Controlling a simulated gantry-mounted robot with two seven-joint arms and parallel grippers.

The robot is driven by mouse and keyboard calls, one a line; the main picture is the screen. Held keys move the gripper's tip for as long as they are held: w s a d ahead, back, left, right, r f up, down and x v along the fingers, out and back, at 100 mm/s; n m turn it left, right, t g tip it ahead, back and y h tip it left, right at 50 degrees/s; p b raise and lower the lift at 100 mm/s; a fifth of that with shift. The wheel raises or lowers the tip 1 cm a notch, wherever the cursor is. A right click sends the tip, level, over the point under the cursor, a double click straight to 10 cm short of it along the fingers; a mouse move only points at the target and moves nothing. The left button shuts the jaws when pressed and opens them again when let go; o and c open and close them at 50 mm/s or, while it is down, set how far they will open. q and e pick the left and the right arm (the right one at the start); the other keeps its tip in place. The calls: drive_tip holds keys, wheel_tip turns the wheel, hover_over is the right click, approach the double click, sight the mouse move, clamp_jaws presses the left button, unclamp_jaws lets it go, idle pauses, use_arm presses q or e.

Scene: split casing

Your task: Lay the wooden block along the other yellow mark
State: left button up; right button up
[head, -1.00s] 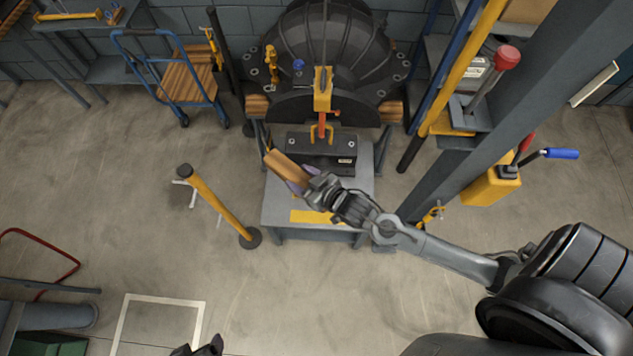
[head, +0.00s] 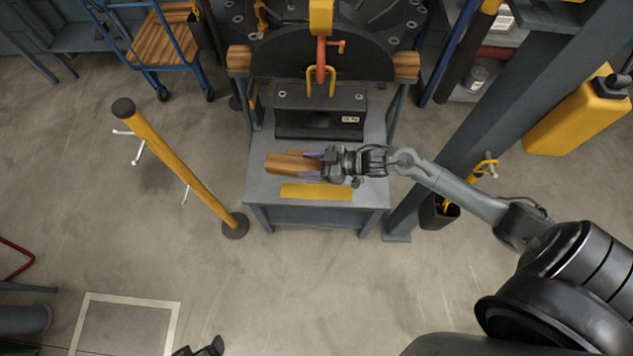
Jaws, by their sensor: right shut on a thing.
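The wooden block (head: 284,163) is held by my right gripper (head: 318,162) over the grey bench, in the middle of the head view. My right gripper is shut on the block's right part, and the block lies roughly left to right. A yellow mark (head: 316,192) shows on the bench top just in front of the block, nearly parallel to it. I cannot tell whether the block touches the bench. No other yellow mark shows clearly.
A dark casing part (head: 300,110) with a label sits behind the block, under a hook (head: 321,80). The grey bench (head: 260,204) has a yellow post (head: 180,165) on its left and a grey column (head: 470,130) on its right.

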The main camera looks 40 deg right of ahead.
drive_tip(key=shift+n+g+y, duration=0.6)
drive_tip(key=shift+n+y, duration=0.2)
drive_tip(key=d+f+b, duration=0.1)
drive_tip(key=f+b, duration=0.2)
drive_tip(key=f, duration=0.1)
drive_tip(key=d+f+b, duration=0.1)
drive_tip(key=f+b, duration=0.3)
drive_tip(key=f, duration=0.1)
drive_tip(key=s+d+f+b, duration=0.1)
drive_tip(key=f+b, duration=0.2)
drive_tip(key=f, duration=0.2)
drive_tip(key=shift+d+b, duration=0.3)
drive_tip(key=shift+b, duration=0.1)
drive_tip(key=shift+f+b, duration=1.15)
drive_tip(key=shift+f, duration=1)
use_arm(q)
wheel_tip(320, 180, down, 15)
drive_tip(key=shift+f, duration=0.2)
use_arm(e)
drive_tip(key=o, duration=0.9)
drive_tip(key=shift+f, duration=0.15)
drive_tip(key=shift+c, duration=0.2)
drive_tip(key=o, duration=0.5)
drive_tip(key=shift+c, duration=0.2)
use_arm(q)
drive_tip(key=shift+d, duration=0.1)
